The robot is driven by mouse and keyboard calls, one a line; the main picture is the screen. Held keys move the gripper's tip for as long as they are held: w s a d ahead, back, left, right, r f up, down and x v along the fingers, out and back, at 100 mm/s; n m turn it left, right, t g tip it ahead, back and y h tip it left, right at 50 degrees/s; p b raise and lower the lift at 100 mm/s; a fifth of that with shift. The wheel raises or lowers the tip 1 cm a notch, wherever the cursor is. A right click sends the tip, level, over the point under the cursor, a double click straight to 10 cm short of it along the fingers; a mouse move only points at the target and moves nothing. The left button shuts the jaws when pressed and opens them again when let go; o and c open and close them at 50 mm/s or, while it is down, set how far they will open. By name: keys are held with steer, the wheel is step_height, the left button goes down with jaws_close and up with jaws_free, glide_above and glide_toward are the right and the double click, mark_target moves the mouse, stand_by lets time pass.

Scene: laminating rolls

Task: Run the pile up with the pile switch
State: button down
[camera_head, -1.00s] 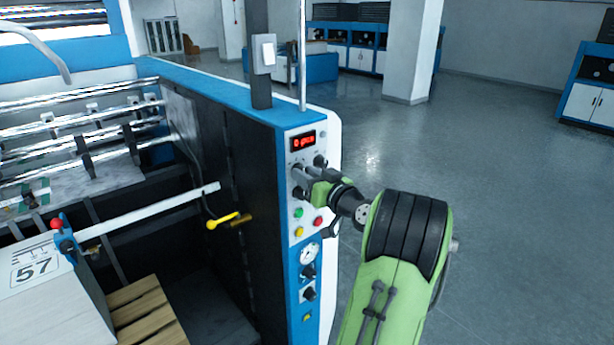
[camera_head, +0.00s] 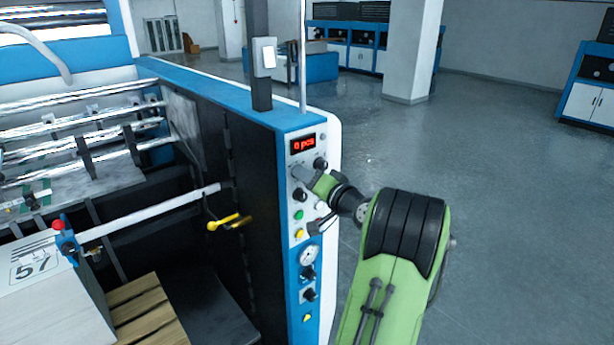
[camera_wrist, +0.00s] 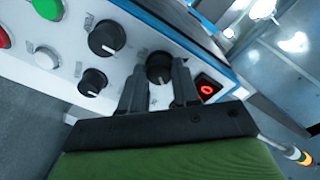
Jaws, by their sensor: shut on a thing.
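The pile (camera_head: 45,300) is a pale stack marked 57 at the lower left of the head view, beside a wooden slatted pallet (camera_head: 145,305). The control panel (camera_head: 292,240) on the machine's end carries several black knobs. My gripper (camera_head: 300,174) is at its upper part, just below the red display (camera_head: 303,143). In the wrist view my gripper (camera_wrist: 162,80) is shut on a black rotary knob (camera_wrist: 160,66), with a finger on each side. The knob labels are too small to read, so I cannot tell if it is the pile switch.
A gauge (camera_head: 308,255) is lower on the panel. The floor (camera_head: 490,200) to the right is clear.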

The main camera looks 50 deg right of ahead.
steer(key=shift+m, duration=0.6)
steer(key=c, duration=0.8)
jaws_free()
steer(key=b+v, duration=0.4)
steer(key=v, duration=1.2)
steer(key=shift+w+d, duration=0.1)
